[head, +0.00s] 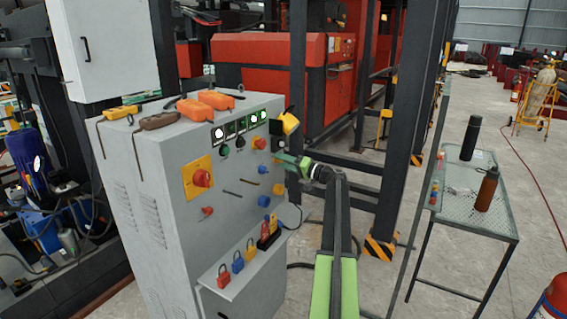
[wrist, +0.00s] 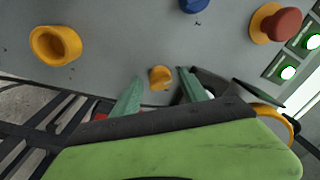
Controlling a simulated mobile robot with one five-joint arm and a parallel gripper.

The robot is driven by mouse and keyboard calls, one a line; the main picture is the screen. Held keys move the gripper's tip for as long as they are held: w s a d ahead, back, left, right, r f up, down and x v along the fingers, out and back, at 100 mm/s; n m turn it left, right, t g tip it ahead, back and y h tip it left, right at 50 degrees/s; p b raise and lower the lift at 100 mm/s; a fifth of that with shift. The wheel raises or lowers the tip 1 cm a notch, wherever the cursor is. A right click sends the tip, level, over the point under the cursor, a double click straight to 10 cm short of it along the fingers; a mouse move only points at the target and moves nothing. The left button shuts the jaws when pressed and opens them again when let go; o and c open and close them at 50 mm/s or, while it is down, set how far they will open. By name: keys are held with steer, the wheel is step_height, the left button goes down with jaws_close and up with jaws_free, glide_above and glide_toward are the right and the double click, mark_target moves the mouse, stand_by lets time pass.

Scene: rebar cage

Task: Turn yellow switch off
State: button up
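A grey control cabinet (head: 150,215) carries knobs and buttons on its front panel. In the wrist view a small yellow knob (wrist: 160,77) lies between and just beyond the fingertips of my gripper (wrist: 160,80). The two green fingers stand apart, and I see no contact with the knob. A larger yellow knob (wrist: 55,44) is to the left; it also shows in the head view (head: 278,189), below my gripper (head: 284,159). In the head view my gripper is at the panel's right edge and hides the small knob. The frames do not show either knob's on or off position.
A blue knob (wrist: 194,4) and a red button on a yellow ring (wrist: 276,23) are near. Lit green indicators (head: 241,124) sit above. A yellow item (head: 287,123) hangs at the panel's upper right corner. A mesh table (head: 465,190) with bottles stands to the right.

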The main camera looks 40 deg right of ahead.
steer(key=shift+s, duration=0.1)
steer(key=b+v, duration=0.1)
steer(key=v, duration=1.6)
steer(key=shift+s, duration=0.1)
